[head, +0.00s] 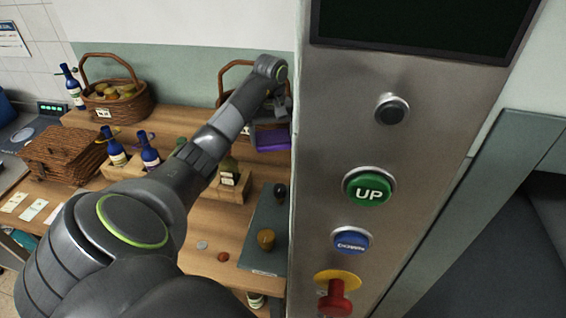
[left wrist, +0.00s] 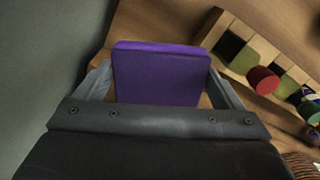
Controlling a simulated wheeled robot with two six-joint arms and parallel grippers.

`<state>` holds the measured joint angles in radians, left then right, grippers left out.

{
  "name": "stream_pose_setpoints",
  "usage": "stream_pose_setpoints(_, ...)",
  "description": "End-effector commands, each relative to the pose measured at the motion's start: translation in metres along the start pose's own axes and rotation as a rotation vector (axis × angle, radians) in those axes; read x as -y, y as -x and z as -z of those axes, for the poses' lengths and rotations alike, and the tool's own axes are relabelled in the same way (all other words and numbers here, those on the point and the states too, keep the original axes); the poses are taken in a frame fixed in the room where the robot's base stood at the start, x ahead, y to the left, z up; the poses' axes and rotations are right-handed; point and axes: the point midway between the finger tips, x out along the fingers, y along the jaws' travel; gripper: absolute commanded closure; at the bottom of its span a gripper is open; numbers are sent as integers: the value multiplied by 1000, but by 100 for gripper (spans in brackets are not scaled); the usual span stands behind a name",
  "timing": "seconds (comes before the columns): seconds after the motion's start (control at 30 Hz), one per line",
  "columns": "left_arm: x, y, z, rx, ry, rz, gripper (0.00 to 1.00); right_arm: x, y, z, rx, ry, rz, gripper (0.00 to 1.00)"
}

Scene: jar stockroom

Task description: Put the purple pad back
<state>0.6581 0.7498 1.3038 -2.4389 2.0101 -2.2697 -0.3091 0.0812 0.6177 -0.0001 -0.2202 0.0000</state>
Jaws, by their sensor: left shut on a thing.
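The purple pad (head: 272,140) is in my left gripper (head: 270,122), above the right part of the wooden table in the head view. In the left wrist view the purple pad (left wrist: 158,74) sits between the two fingers, its flat face toward the camera. The left gripper is shut on it. My left arm reaches across the head view and hides part of the table. My right gripper is not in view.
A steel panel (head: 352,120) with an UP button stands close on the right. The table (head: 195,225) holds a handled basket (head: 118,98), bottles (head: 149,151), a wicker hamper (head: 65,155), a wooden rack (head: 232,185) and a grey tray (head: 262,222) with jars.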

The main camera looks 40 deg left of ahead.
Motion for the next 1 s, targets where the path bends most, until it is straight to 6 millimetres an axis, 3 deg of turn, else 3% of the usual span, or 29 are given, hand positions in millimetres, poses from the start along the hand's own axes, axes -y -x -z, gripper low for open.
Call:
stream_pose_setpoints(0.03,0,-24,0,0,0,0,28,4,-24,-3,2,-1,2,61)
stream_pose_setpoints(0.2,0,-55,0,0,0,-1,28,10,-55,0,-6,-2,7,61)
stream_pose_setpoints(0.57,0,-77,0,0,0,0,28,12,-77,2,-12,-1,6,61)
stream_pose_setpoints(1.0,0,-122,0,0,0,-1,28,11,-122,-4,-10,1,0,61)
